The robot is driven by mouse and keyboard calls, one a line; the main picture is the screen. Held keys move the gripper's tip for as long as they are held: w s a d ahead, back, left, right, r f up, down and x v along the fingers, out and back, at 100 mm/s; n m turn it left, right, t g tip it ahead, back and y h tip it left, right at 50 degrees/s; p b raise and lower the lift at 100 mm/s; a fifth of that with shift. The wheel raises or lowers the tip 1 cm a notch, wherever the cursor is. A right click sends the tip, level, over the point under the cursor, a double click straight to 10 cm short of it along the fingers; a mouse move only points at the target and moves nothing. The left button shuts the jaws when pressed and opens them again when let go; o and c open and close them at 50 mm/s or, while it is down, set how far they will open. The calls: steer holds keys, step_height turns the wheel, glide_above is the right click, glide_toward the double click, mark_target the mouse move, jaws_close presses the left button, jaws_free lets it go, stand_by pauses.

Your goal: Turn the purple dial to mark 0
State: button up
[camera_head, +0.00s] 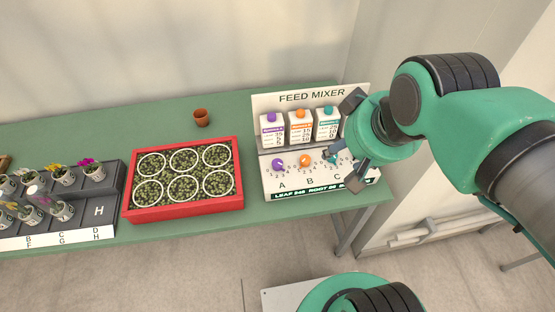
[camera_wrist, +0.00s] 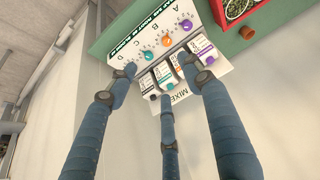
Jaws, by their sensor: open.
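The purple dial (camera_head: 278,164) is the leftmost knob on the feed mixer panel (camera_head: 292,98), above the letter A. It also shows in the wrist view (camera_wrist: 187,25), at the upper right of the dial row. Its pointer setting is too small to read. An orange dial (camera_head: 305,160) sits over B and a teal dial (camera_head: 333,159) over C. My gripper (camera_head: 352,150) is at the right part of the panel, in front of the C and D side, away from the purple dial. Its fingers are spread and empty in the wrist view (camera_wrist: 160,85). The D dial is hidden in the head view.
Bottles with coloured caps (camera_head: 300,127) stand in the mixer above the dials. A red tray (camera_head: 129,205) of potted plants is left of the mixer, with a small terracotta pot (camera_head: 202,117) behind it. A dark stepped stand (camera_head: 108,186) holds flowers at far left.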

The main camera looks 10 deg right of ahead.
steer(key=w+a+n+g+p, duration=0.1)
steer(key=w+a+n+p, duration=0.15)
steer(key=w+n, duration=0.35)
steer(key=n+g+p, duration=0.4)
steer(key=n+p, duration=0.8)
steer(key=n, duration=0.7)
glide_above(277, 162)
step_height(277, 162, down, 18)
steer(key=shift+s, duration=0.1)
steer(key=shift+f, duration=0.1)
step_height(277, 162, down, 14)
steer(key=shift+r+b, duration=0.25)
steer(key=shift+b, duration=0.45)
steer(key=c, duration=1.2)
